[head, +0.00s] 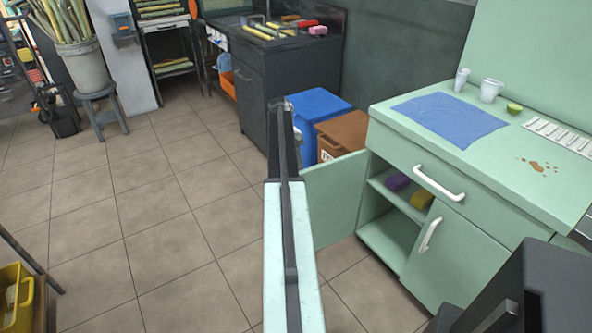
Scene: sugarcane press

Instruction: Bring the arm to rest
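My arm, pale with a dark strip along it, reaches up the middle of the head view from the bottom edge. Its dark far end, where my gripper (281,104) is, appears in front of the dark sink cabinet and the floor. The fingers are seen edge-on and too small to tell apart, so I cannot see whether they are open or shut. Nothing is clearly visible in the gripper.
Blue (318,104) and brown (345,132) bins stand behind my arm.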

